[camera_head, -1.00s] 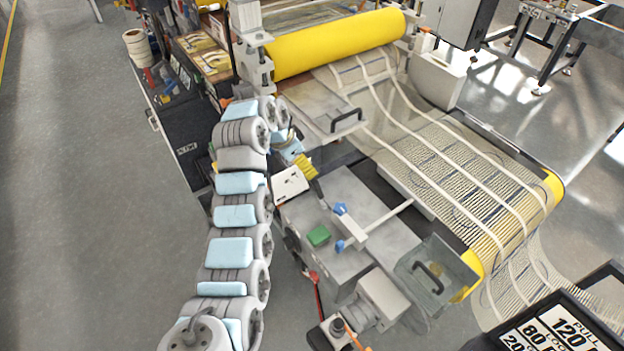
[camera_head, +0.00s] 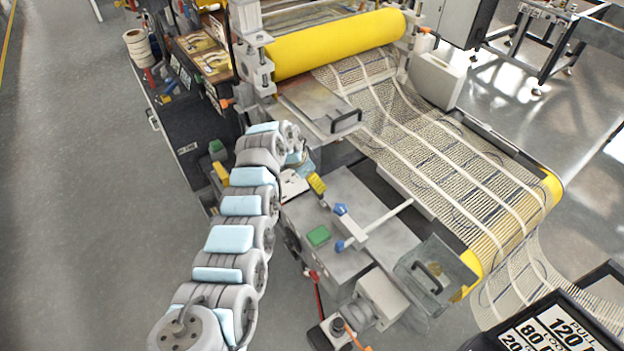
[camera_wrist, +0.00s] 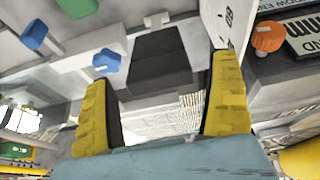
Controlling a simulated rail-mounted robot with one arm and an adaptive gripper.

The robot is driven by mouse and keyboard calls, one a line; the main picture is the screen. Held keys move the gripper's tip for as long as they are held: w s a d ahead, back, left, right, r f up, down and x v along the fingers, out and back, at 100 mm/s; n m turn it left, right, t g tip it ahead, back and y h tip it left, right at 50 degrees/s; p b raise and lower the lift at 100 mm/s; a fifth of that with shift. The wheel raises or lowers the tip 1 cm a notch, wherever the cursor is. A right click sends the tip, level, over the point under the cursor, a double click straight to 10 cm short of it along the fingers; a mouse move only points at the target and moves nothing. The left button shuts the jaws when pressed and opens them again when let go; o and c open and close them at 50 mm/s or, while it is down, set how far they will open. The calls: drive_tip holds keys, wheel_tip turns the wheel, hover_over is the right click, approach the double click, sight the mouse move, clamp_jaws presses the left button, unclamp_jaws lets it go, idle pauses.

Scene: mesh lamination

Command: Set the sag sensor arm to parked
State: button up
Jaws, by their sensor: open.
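What looks like the sag sensor arm is a pale rod (camera_head: 388,222) reaching right from a grey block with an upper blue knob (camera_head: 340,209) and a lower blue knob (camera_head: 340,245). It sits on a grey housing beside the mesh (camera_head: 440,160). My gripper (camera_head: 317,184) is just up and left of the knobs, partly hidden by my own wrist. In the wrist view my gripper (camera_wrist: 162,112) has its yellow fingers wide apart with nothing held. Two blue knobs (camera_wrist: 106,60) show there at upper left, one close to the left fingertip. The rod's far end is unclear there.
A green block (camera_head: 318,236) sits on the housing left of the knobs. A clear guard with a black handle (camera_head: 428,277) stands at the housing's right. A flat cover with a handle (camera_head: 346,120) lies above my gripper. An orange knob (camera_wrist: 268,37) is right of the fingers.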

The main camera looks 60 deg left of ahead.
drive_tip(key=shift+w+f, duration=0.25)
drive_tip(key=shift+f, duration=0.3)
drive_tip(key=c, duration=1.3)
